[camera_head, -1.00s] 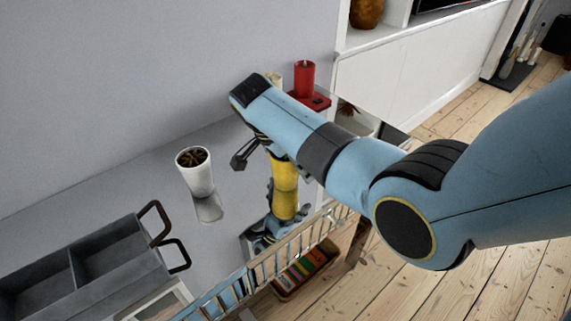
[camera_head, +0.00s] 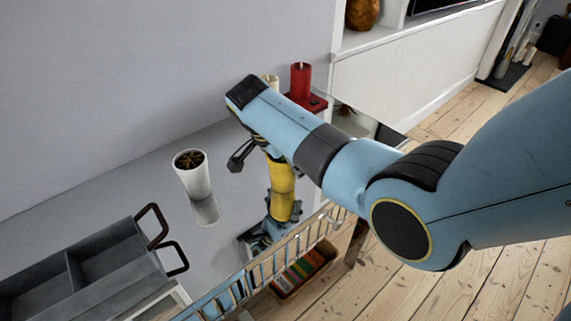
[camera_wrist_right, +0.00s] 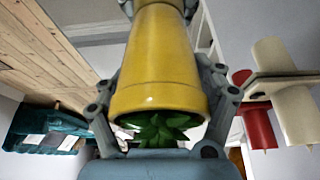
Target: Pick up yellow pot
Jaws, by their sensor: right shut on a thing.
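The yellow pot (camera_head: 282,177) stands upright at the middle of the glossy grey tabletop, partly covered by my right arm, with its yellow reflection just below it. In the right wrist view the yellow pot (camera_wrist_right: 158,62) fills the middle, with a green plant (camera_wrist_right: 158,129) showing at its rim. My right gripper (camera_wrist_right: 162,95) is shut on the pot, one finger on each side. In the head view the right gripper (camera_head: 262,158) is mostly hidden behind its own wrist. I cannot tell whether the pot touches the tabletop. My left gripper is not in view.
A white pot (camera_head: 194,178) with a dark top stands left of the yellow pot. A grey tray (camera_head: 75,270) with brown handles lies at front left. A red candle (camera_head: 302,82) stands behind. A slatted rail (camera_head: 268,264) runs along the front.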

